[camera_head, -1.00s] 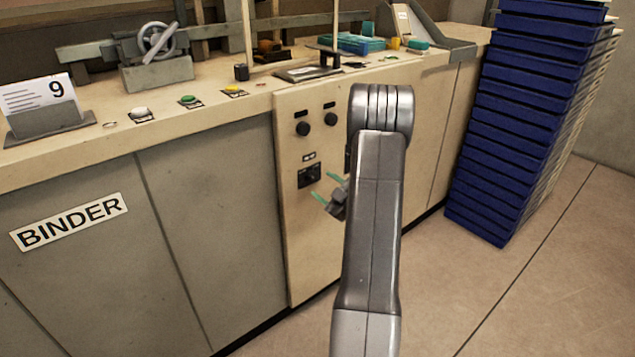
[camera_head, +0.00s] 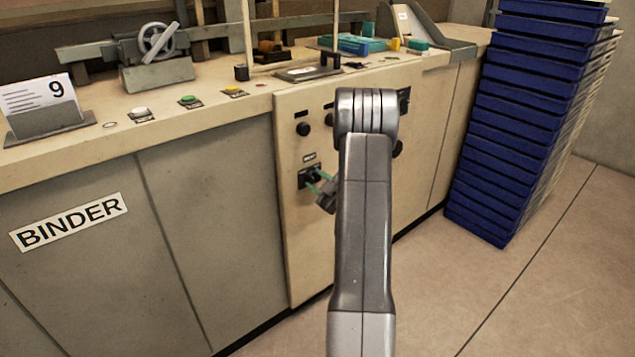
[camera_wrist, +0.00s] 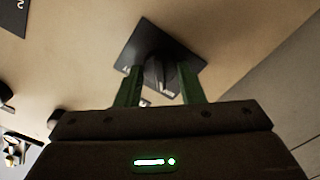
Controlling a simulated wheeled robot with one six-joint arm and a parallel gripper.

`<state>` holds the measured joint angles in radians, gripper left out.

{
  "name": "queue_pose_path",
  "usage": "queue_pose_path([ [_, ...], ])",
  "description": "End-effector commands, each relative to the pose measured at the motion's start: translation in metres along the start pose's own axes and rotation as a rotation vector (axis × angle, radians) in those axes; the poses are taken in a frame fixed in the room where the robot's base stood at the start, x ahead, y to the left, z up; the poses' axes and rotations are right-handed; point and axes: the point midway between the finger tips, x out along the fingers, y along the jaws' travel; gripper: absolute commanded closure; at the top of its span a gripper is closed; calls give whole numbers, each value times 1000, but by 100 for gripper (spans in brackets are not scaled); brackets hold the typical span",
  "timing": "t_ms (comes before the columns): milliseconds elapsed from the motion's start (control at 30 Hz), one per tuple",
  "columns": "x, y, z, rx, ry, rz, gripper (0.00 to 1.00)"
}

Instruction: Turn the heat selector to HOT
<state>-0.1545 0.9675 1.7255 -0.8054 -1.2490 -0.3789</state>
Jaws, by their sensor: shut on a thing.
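In the wrist view the selector's plate (camera_wrist: 143,40) appears as a tilted square. The ridged knob (camera_wrist: 160,76) stands between the two green fingers of my gripper (camera_wrist: 162,84), which is shut on it. My arm hides part of the panel in the head view.
Another round knob (camera_head: 303,129) sits higher on the panel, and one more (camera_head: 398,148) shows right of my arm. The counter above holds a white, a green (camera_head: 190,101) and a yellow button. A tall stack of blue trays (camera_head: 515,110) stands at the right. The floor in front is clear.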

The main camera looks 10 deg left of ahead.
Motion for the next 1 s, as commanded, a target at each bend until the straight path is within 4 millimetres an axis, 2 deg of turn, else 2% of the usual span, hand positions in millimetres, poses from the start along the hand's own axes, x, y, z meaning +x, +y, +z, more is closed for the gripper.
queue_pose_path([
  [367,0,-1,0,116,1,0,88],
  [1000,0,0,0,697,0,-1,88],
])
